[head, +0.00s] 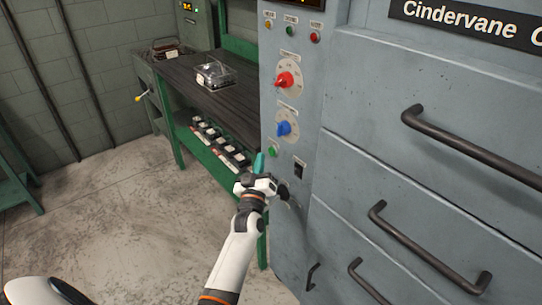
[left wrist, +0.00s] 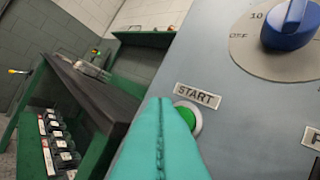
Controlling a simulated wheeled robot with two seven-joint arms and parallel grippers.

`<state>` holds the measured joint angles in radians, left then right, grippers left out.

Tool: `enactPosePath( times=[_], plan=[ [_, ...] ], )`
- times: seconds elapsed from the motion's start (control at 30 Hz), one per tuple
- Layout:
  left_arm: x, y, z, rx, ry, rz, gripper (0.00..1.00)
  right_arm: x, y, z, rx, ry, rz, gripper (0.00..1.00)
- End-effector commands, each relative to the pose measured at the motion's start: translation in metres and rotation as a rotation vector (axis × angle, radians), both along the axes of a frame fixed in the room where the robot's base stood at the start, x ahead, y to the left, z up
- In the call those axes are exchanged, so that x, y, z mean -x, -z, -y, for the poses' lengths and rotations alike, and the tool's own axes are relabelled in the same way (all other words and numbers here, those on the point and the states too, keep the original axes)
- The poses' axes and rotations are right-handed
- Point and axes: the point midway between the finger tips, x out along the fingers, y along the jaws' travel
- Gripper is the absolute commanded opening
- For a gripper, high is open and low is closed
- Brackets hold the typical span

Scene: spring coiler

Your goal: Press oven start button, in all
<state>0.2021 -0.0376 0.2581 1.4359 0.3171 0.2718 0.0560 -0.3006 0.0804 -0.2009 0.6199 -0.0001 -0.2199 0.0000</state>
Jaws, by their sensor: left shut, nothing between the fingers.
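The oven (head: 350,130) is a large grey-blue cabinet on the right of the head view. Its green start button (head: 272,152) sits on the control strip below the blue knob (head: 284,129). In the left wrist view the green button (left wrist: 187,116) shows under a START label (left wrist: 197,96), partly hidden by the fingers. My left gripper (head: 259,163) is shut and empty, its teal fingertips just left of and below the button in the head view. The wrist view shows the shut fingers (left wrist: 160,125) overlapping the button; I cannot tell whether they touch it. My right gripper is not in view.
A red knob (head: 284,79) and small indicator lamps are above on the panel. A black switch (head: 299,170) is below right of the button. Dark oven handles (head: 430,250) stick out on the right. A green workbench (head: 190,85) holding a clear box (head: 215,76) stands left.

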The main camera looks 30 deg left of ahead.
Motion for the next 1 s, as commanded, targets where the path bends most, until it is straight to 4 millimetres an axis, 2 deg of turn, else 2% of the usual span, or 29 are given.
enactPosePath(
  times=[0.23,1.0],
  plan=[
    [-0.0094,-0.0002,0.0041,0.001,0.000,0.000,0.00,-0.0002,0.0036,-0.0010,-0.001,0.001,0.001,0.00],
    [-0.0091,-0.0002,0.0039,0.000,0.000,-0.001,0.00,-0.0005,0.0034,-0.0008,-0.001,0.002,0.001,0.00]
  ],
)
